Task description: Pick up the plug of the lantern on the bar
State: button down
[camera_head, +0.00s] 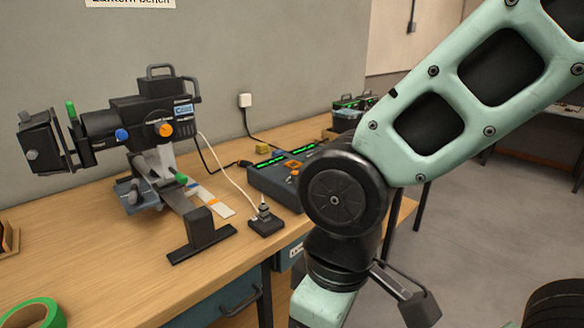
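The lantern (150,120) is a black stage light with blue and orange knobs, clamped on a short dark bar stand (200,230) on the wooden bench. A pale cable (232,177) runs down from behind the lantern to a small dark upright plug-like piece (263,208) on a black block (267,226). A dark cable behind the lantern leads to a black connector (244,163) beside the fader desk; I cannot tell for certain which end is the lantern's plug. My arm reaches down on the right, and my gripper is below the picture.
The fader desk (270,182) with green lights sits right of the lantern. A white wall adapter (245,101) has a black cable running down to the bench. Green tape (38,314) lies at the front left. The bench (120,262) is clear at its front middle.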

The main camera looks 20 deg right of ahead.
aim_at(240, 163)
jog(key=i+l+u, duration=0.4)
jog(key=i+l, duration=0.15)
jog(key=i, duration=0.15)
jog(key=i+l+u, duration=0.35)
jog(key=i+l, duration=0.3)
